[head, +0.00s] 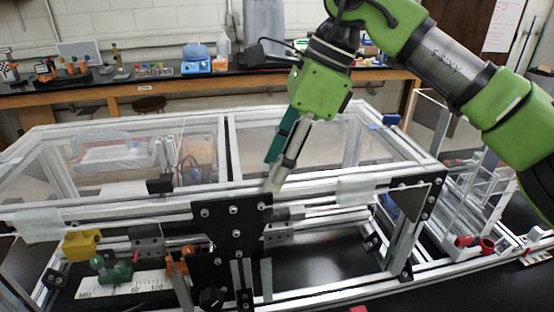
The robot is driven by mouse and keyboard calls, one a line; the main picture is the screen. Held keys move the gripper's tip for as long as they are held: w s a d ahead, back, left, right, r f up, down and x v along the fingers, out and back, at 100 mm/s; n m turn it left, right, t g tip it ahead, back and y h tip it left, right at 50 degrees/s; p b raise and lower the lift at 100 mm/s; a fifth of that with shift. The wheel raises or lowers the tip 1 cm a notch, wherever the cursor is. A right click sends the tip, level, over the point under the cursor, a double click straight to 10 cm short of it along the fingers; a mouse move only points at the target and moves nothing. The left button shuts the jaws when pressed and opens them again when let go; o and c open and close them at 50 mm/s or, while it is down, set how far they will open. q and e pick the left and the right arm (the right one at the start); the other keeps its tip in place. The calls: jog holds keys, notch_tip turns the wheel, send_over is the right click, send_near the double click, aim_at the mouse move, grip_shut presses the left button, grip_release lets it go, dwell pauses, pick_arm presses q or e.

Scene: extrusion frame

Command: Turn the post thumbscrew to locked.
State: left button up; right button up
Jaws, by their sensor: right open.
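My right gripper (275,172) comes down from the upper right, with a green body and teal and grey fingers. It is open and empty, its tips close above the top of a black joining plate (232,218) on the extrusion frame; I cannot tell whether they touch it. A dark round knob (210,297) sits low by the middle post, under the plate. I cannot tell for sure whether it is the post thumbscrew, nor its locked or unlocked state. My left gripper is not in view.
The aluminium frame (330,295) with clear panels fills the middle. A green-handled part (114,270), an orange part (181,263) and a yellow block (81,242) are at lower left. The black floor inside the frame, right of the post, is clear.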

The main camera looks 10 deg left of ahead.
jog(key=c, duration=1.1)
jog(key=shift+f+m+t+b, duration=0.15)
jog(key=shift+m+t+b, duration=0.25)
jog(key=shift+m+b, duration=0.75)
jog(key=m+t+b, duration=0.1)
jog(key=m+b, duration=0.2)
jog(key=shift+s+m, duration=0.15)
jog(key=shift+m, duration=0.1)
jog(key=m+t+b, duration=0.1)
jog(key=m, duration=0.1)
jog(key=m+t+b, duration=0.1)
jog(key=m+b, duration=0.1)
jog(key=m, duration=0.1)
jog(key=shift+s+a+h, duration=0.1)
jog(key=shift+h, duration=0.3)
jog(key=shift+s+a+r+m+t+h+b, duration=0.15)
jog(key=shift+m+t+h+b, duration=0.25)
jog(key=shift+m, duration=0.95)
jog(key=shift+w+d+r+m+t+h+b, duration=0.1)
jog(key=shift+m+t+h+b, duration=0.25)
jog(key=shift+m, duration=1)
